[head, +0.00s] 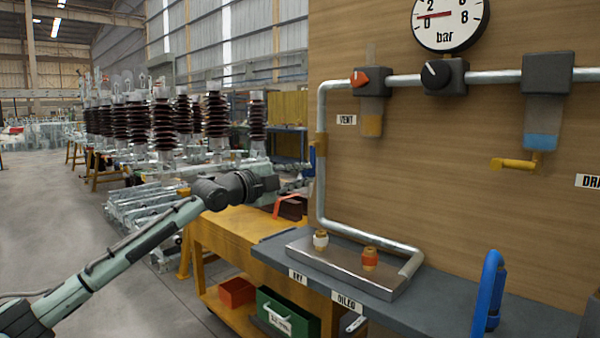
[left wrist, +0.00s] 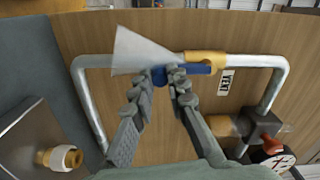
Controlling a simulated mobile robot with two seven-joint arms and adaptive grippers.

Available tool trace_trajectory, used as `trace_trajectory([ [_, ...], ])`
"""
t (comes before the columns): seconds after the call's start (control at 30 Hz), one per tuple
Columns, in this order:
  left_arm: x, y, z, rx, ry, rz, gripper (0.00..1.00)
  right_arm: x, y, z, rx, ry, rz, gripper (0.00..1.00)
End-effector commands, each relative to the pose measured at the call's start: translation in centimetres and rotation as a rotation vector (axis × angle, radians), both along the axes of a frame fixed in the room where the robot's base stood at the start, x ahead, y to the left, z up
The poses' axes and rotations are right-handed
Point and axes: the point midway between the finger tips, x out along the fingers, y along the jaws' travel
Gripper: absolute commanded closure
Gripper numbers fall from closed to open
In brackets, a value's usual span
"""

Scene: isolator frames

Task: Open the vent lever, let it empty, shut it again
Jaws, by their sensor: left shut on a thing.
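The vent valve's yellow body (left wrist: 205,60) sits on the pipe beside the VENT label (left wrist: 226,82). Its blue lever (left wrist: 199,69) lies roughly along the pipe in the left wrist view. My left gripper (left wrist: 173,77) is shut on this lever. A pale cone (left wrist: 140,52) widens away from the valve along the pipe; it looks like a jet of air. The gauge (head: 450,20) needle points just above 0. My right gripper is not in view.
A red knob (head: 360,78), a black knob (head: 435,73) and a bowl with blue liquid (head: 541,142) hang on the upper pipe. A metal block (head: 345,262) with two fittings lies on the grey shelf. A blue handle (head: 488,290) stands at right.

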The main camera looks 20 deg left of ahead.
Motion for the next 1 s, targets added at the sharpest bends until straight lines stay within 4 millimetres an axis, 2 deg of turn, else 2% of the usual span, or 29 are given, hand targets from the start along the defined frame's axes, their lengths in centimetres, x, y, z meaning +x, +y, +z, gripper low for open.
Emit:
trace_trajectory([
  [0.17, 0.0, -0.01, -0.08, 0.026, -0.007, 0.002, 1.0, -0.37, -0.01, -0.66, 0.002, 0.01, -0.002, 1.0],
  [0.57, -0.01, 0.02, -0.08, 0.031, -0.009, 0.003, 1.0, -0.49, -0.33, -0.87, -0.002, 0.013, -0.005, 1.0],
  [0.6, 0.0, 0.02, -0.07, 0.031, -0.009, 0.003, 0.8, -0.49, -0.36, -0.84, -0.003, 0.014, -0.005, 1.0],
  [0.73, -0.01, -0.01, -0.06, 0.03, -0.009, 0.002, 0.64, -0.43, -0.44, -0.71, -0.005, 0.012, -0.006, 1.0],
  [1.0, -0.05, -0.03, -0.01, 0.028, -0.01, 0.001, 0.64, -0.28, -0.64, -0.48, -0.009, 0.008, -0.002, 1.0],
])
